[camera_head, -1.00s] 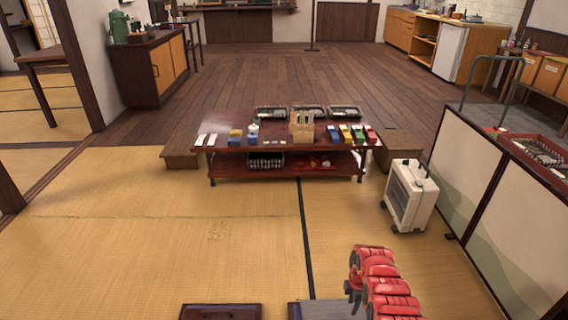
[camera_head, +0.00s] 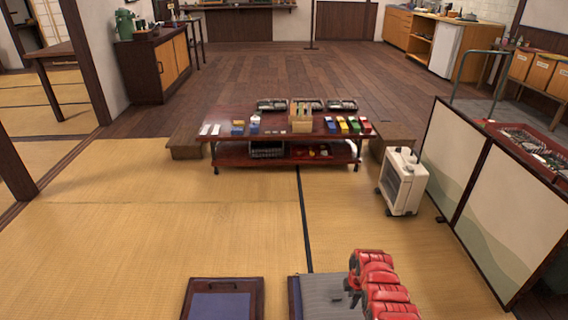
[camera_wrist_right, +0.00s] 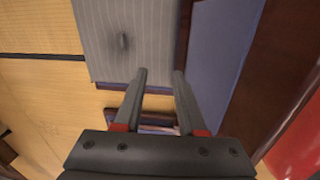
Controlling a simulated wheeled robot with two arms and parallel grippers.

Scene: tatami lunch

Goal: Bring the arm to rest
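My right arm (camera_head: 380,290) is red and comes in at the bottom, right of centre, in the head view. Its gripper (camera_head: 352,288) shows only as small dark parts at the arm's left side, over a grey striped mat (camera_head: 318,305). In the right wrist view the two dark fingers (camera_wrist_right: 159,75) stand apart with nothing between them. The same mat (camera_wrist_right: 105,65) shows beyond them, with a small dark spot on it. My left gripper is not in view.
A low red table (camera_head: 225,150) with several small items and a shelf stands ahead. A white heater (camera_head: 403,182) and a folding screen (camera_head: 490,190) stand to the right. A dark-framed blue panel (camera_head: 222,305) lies at the bottom. The tatami between is clear.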

